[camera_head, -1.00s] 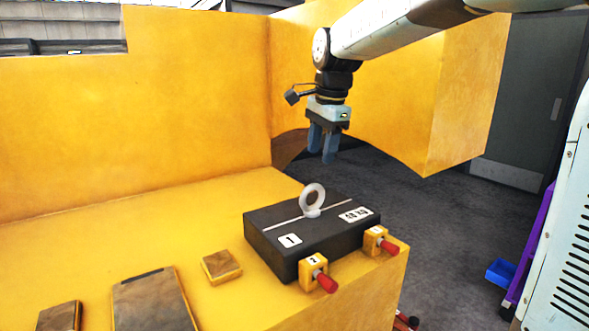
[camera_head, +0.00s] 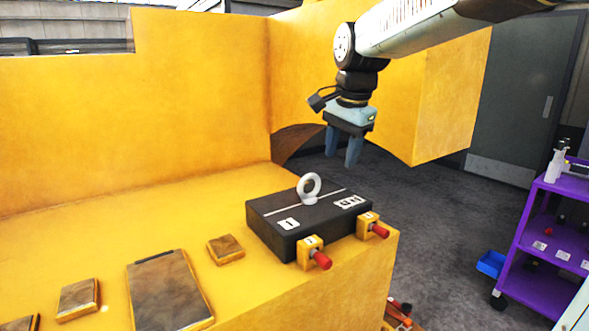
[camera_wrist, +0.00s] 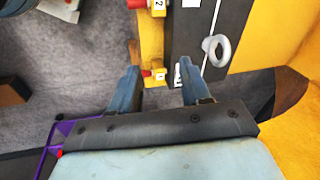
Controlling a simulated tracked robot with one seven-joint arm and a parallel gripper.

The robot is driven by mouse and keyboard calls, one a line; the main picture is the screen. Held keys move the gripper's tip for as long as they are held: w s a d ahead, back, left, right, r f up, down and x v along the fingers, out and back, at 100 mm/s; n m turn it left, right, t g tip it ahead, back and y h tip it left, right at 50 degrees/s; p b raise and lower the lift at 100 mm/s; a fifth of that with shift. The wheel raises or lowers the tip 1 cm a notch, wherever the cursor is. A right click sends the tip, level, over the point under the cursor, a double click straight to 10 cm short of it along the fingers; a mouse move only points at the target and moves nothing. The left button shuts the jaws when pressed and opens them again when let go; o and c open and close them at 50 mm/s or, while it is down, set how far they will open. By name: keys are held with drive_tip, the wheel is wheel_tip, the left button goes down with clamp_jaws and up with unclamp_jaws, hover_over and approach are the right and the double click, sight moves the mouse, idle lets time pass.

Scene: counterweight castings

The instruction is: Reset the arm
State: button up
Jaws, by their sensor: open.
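My gripper (camera_head: 343,147) hangs from my arm, pointing down, above and behind the black counterweight casting (camera_head: 325,224) in the head view. Its two blue fingers are apart, with nothing between them. The casting lies on the yellow ledge, with a white lifting ring (camera_head: 309,188) on top and labels on its upper face. In the wrist view the open fingers (camera_wrist: 160,85) point toward the casting (camera_wrist: 192,40), which lies past the fingertips, and its ring (camera_wrist: 217,48) shows to the right.
Two yellow blocks with red knobs (camera_head: 321,260) (camera_head: 380,232) sit at the casting's front edge. Several flat plates (camera_head: 170,290) lie on the ledge at left. A high yellow wall (camera_head: 200,110) stands behind. A purple cart (camera_head: 540,240) stands at right on grey floor.

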drive_tip(key=s+d+f+n+t, duration=0.1)
drive_tip(key=s+d+f+n, duration=0.1)
drive_tip(key=s, duration=0.4)
drive_tip(key=s+d+f+n+t, duration=0.1)
drive_tip(key=s+d+f+n, duration=0.2)
drive_tip(key=s+d, duration=0.3)
drive_tip(key=s+d+f+n+t+h, duration=0.1)
drive_tip(key=s+d+f+n, duration=0.1)
drive_tip(key=s+d+n, duration=0.2)
drive_tip(key=s+d, duration=0.1)
drive_tip(key=s, duration=0.2)
drive_tip(key=shift+d+f, duration=0.15)
drive_tip(key=shift+d, duration=0.1)
drive_tip(key=shift+c, duration=0.4)
drive_tip(key=shift+w, duration=0.1)
